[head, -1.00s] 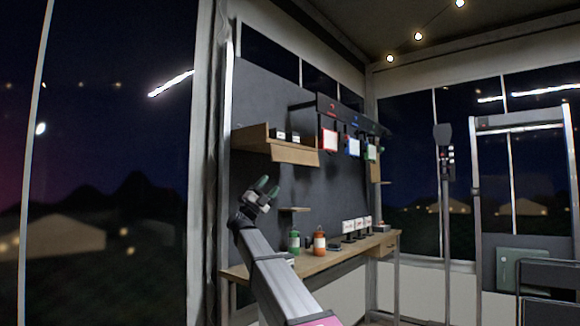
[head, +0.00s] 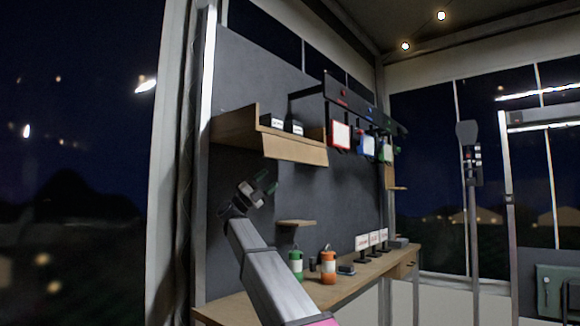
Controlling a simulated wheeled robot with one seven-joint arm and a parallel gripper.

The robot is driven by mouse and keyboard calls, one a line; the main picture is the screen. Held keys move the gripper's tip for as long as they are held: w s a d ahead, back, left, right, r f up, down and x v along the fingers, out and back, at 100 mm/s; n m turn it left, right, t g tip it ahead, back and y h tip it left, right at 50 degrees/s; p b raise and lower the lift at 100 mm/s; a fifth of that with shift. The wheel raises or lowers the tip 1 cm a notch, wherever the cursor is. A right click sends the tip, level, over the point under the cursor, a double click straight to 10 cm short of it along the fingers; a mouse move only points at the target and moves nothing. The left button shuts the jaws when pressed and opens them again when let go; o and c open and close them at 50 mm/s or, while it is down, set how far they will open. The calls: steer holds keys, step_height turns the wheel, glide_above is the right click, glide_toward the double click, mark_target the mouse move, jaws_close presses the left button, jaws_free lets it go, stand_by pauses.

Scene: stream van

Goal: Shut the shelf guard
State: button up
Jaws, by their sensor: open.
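The wooden wall shelf (head: 238,128) is at upper centre-left on the dark panel. Its shelf guard (head: 296,149), a wooden flap along the front, hangs tilted outward and down, so the dark boxes (head: 277,124) on the shelf show above it. My gripper (head: 264,183) is open and empty. It is below the shelf in the picture, apart from the guard, with its fingers pointing up and right.
A counter (head: 240,307) below holds a green bottle (head: 296,266), an orange bottle (head: 328,268) and small cards on stands (head: 362,243). A small ledge (head: 297,223) juts from the panel. Framed tags (head: 341,134) hang right of the shelf.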

mark_target(296, 154)
steer(key=x, duration=1.1)
steer(key=shift+w, duration=0.35)
steer(key=shift+f, duration=0.1)
jaws_close()
